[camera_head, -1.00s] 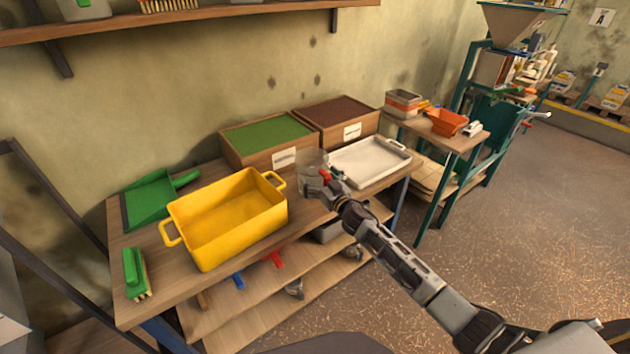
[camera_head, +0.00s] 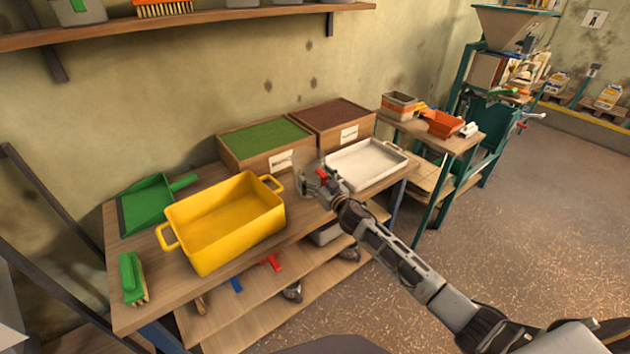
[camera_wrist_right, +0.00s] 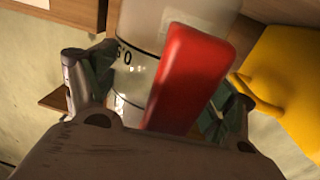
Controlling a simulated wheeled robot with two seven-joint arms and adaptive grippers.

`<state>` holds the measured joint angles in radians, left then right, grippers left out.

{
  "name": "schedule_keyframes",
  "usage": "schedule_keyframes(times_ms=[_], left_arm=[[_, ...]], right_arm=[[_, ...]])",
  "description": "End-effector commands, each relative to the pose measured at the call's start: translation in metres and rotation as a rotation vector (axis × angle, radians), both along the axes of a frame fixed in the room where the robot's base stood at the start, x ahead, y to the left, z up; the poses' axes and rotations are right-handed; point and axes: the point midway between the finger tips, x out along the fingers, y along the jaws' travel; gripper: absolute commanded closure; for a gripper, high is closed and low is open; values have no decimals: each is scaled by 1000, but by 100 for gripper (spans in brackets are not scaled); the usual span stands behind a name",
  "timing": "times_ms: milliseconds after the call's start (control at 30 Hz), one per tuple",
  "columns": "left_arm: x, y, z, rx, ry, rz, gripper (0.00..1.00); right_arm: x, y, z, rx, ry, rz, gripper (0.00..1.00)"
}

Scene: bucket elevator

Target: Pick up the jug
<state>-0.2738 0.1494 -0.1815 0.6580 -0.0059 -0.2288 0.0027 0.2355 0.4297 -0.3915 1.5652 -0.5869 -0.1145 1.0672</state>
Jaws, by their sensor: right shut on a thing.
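The jug is clear, with a red handle and dark markings. In the head view the jug (camera_head: 308,163) is at the end of my right arm, above or at the bench top between the yellow tub and the white tray. My right gripper (camera_head: 324,184) is shut on it. In the right wrist view the jug (camera_wrist_right: 135,65) stands between the two fingers of my right gripper (camera_wrist_right: 155,100), with its red handle (camera_wrist_right: 190,75) towards the camera. The jug's base is hidden by the gripper. My left gripper is not in view.
A yellow tub (camera_head: 222,236) stands left of the jug and a white tray (camera_head: 366,165) right of it. Two wooden boxes, one with a green top (camera_head: 265,138) and one with a brown top (camera_head: 333,115), stand behind. A green dustpan (camera_head: 147,205) and brush (camera_head: 132,278) lie at the left.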

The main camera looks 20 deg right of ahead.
Motion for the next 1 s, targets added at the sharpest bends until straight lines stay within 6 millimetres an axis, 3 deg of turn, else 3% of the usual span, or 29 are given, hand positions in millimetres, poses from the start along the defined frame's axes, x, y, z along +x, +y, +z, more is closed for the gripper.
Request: schedule_keyframes(times_ms=[200, 333, 600, 1000], left_arm=[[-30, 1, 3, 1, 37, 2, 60], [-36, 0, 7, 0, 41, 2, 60], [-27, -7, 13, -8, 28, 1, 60], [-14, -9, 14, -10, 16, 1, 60]], right_arm=[[1, -1, 33, -2, -4, 0, 44], [0, -1, 53, -2, -3, 0, 44], [0, 0, 81, -1, -1, 0, 44], [0, 0, 85, -1, 0, 0, 44]])
